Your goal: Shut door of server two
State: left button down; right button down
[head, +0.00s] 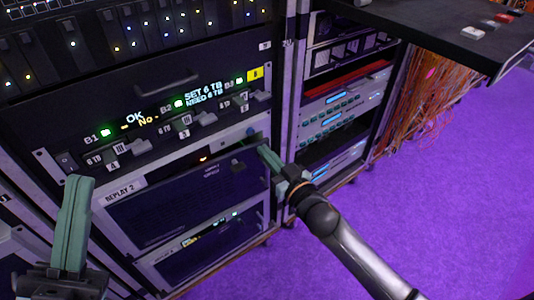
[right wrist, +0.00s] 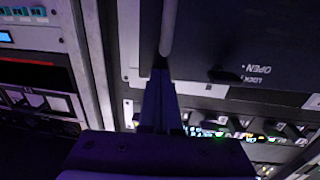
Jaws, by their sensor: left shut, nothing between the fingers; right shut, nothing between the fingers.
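The server marked REPLAY 2 (head: 125,191) sits in the left rack in the head view, with a dark door panel (head: 185,212) across its front. A light strip with a small red lamp shows above the panel; I cannot tell how far the door stands from closed. My right gripper (head: 265,153) is shut and empty at the panel's upper right corner; contact is unclear. The right wrist view shows its fingers (right wrist: 160,95) beside a grey bar (right wrist: 168,28) and a dark panel lettered OPEN and LOCK (right wrist: 258,80). My left gripper (head: 76,182) is shut and empty at the lower left, apart from the door.
A unit with green lamps and switches (head: 160,120) is above the server, and another unit (head: 205,245) is below. A second rack (head: 335,110) stands right, with orange cables (head: 440,90) beyond. A dark shelf (head: 465,30) juts in at upper right. Purple floor (head: 440,190) is clear.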

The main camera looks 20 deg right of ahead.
aim_at(260, 141)
jog(key=x, duration=0.4)
jog(key=shift+d+r, duration=0.1)
pick_arm(q)
jog(key=shift+s+d, duration=0.15)
jog(key=shift+s, duration=0.2)
pick_arm(e)
jog(key=shift+r, duration=0.15)
pick_arm(q)
jog(key=shift+r, duration=0.1)
